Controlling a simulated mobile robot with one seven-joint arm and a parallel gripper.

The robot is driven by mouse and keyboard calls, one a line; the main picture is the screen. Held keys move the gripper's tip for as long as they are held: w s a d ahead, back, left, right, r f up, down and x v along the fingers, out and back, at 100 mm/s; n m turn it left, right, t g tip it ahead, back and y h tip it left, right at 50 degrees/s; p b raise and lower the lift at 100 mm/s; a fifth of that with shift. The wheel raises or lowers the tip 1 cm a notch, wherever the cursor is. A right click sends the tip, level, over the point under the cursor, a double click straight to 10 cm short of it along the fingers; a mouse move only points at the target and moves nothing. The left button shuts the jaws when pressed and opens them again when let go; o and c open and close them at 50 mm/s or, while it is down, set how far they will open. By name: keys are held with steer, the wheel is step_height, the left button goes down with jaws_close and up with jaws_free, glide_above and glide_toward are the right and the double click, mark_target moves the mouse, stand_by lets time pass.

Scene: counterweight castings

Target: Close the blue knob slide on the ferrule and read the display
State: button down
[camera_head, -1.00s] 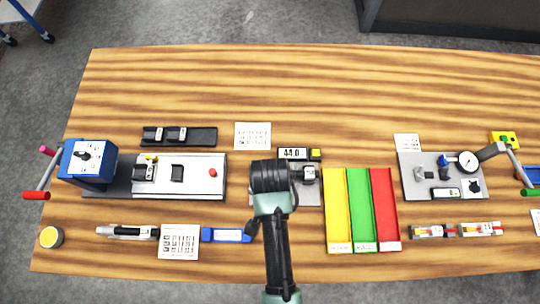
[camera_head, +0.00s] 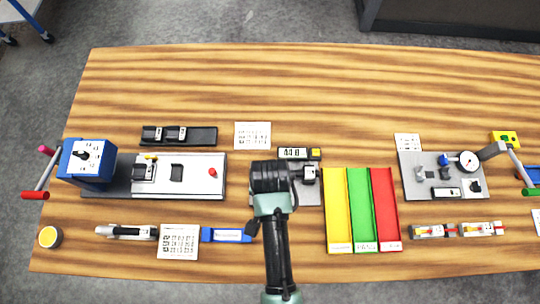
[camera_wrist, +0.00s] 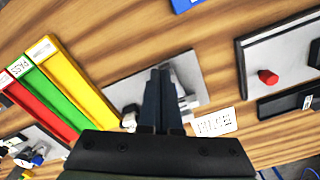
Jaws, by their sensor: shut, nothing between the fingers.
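My gripper (camera_wrist: 160,73) is shut, with its dark fingers together and nothing seen between them. It is over the grey plate of the middle fixture (camera_wrist: 188,70). In the head view my wrist hides the left part of this fixture (camera_head: 309,195). A small grey and black block (camera_head: 309,174) shows just right of my wrist. The display (camera_head: 293,154) stands behind it and seems to read about 44.0, but the digits are small. I cannot make out a ferrule or a blue knob on this plate. A blue knob (camera_head: 443,160) shows on the right-hand dial-gauge fixture.
Yellow (camera_head: 338,215), green (camera_head: 362,215) and red (camera_head: 384,215) trays lie right of my gripper. The dial gauge (camera_head: 467,160) stands farther right. A grey plate with a red knob (camera_head: 212,172) and a blue crank box (camera_head: 88,163) are at left. The table's back is clear.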

steer(key=shift+f+b, duration=0.55)
steer(key=shift+f, duration=0.75)
steer(key=shift+w, duration=0.15)
steer(key=shift+w, duration=1.25)
steer(key=shift+w+r, duration=0.15)
steer(key=shift+w, duration=0.1)
stand_by(1.0)
steer(key=shift+s+p, duration=0.2)
steer(key=shift+p, duration=0.25)
stand_by(0.3)
step_height(320, 180, up, 7)
steer(key=p, duration=0.7)
steer(key=shift+s+p, duration=0.15)
steer(key=shift+p, duration=0.2)
